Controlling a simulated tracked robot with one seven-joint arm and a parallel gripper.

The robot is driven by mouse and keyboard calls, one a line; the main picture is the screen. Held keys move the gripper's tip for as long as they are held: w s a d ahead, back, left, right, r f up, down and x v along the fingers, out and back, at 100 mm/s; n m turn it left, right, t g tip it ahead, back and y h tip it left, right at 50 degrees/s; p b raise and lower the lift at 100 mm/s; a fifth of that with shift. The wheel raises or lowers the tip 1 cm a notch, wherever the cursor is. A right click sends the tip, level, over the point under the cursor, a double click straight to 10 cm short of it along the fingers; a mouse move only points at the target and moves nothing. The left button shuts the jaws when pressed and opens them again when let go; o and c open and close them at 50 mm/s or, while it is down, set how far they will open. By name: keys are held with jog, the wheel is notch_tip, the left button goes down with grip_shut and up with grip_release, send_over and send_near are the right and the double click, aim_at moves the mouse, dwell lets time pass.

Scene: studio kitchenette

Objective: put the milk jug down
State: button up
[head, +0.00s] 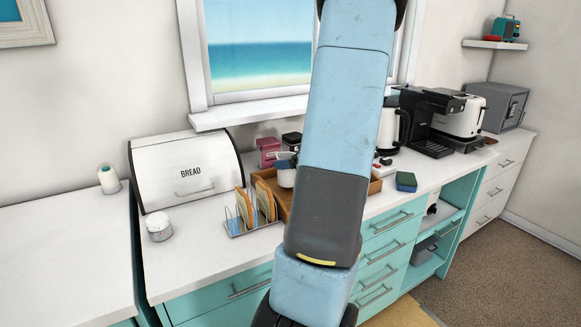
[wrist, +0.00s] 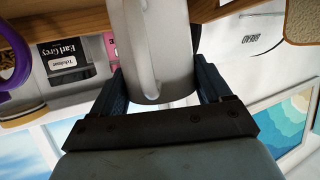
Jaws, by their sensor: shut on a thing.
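The milk jug (wrist: 170,55) is pale grey-white and fills the middle of the wrist view, with its handle (wrist: 147,55) facing the camera. My gripper (wrist: 163,88) is shut on it, one dark finger on each side. The wrist view is upside down. In the head view, part of the jug (head: 286,175) shows left of my arm, over the wooden tray (head: 375,187); my fingers are hidden behind my arm there. The tray's wooden edge (wrist: 215,10) also shows in the wrist view. The jug's base is out of frame, so I cannot tell whether it touches the tray.
A toast rack (head: 236,228) with bread slices stands left of the tray, near the bread bin (head: 188,170). Pink (head: 268,151) and dark tins (wrist: 68,62) stand behind. A sponge (head: 406,181) and kettle (head: 391,128) are to the right. Counter left of the rack is mostly clear.

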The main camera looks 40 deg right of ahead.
jog(key=shift+f, duration=1.05)
jog(key=o, duration=1.3)
